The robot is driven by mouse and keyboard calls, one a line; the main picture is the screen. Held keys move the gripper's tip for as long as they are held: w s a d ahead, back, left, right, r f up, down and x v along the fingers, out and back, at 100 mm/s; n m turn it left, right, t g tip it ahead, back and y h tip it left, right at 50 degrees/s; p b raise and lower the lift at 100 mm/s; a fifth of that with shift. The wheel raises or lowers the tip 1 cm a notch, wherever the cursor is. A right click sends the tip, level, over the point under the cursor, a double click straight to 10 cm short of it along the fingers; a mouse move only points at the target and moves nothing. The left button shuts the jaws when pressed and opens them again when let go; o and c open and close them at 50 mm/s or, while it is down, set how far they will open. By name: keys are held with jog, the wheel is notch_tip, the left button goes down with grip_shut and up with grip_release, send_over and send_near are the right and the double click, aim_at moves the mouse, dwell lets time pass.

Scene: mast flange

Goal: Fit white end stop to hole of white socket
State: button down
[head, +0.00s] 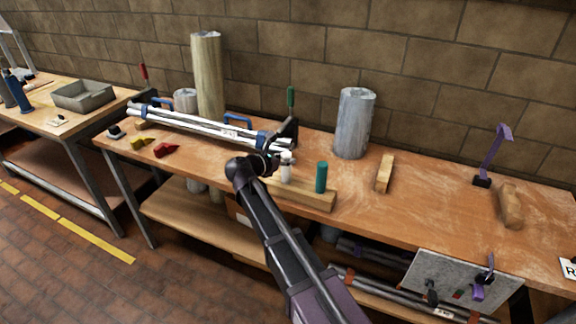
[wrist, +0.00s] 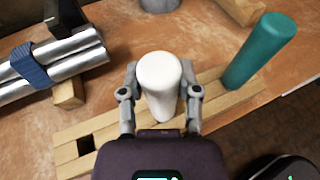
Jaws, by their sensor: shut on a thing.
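My gripper (wrist: 159,72) is shut on the white end stop (wrist: 160,78), a smooth rounded white cylinder with one finger on each side. The end stop also shows in the head view (head: 286,168), upright at the end of my arm and over the wooden block. The pale wooden block (wrist: 218,92) lies below it, with a dark square hole (wrist: 86,146) near its left end. A teal peg (wrist: 260,50) stands at the block's right part. I cannot pick out a separate white socket; the block under the end stop is partly hidden by it and my gripper.
Bundled metal tubes (head: 195,124) with blue clips lie to the left on the workbench (head: 420,200). A grey wrapped cylinder (head: 354,125) stands behind, and a wooden bar (head: 384,173) lies to the right. The bench between that bar and the purple stand (head: 492,158) is clear.

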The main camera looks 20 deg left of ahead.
jog(key=shift+r, duration=0.15)
notch_tip(320, 180, up, 10)
jog(key=p, duration=1)
dwell(0.6)
notch_tip(320, 180, up, 12)
jog(key=p, duration=1.2)
jog(key=shift+f, duration=0.2)
jog(key=shift+s, duration=0.1)
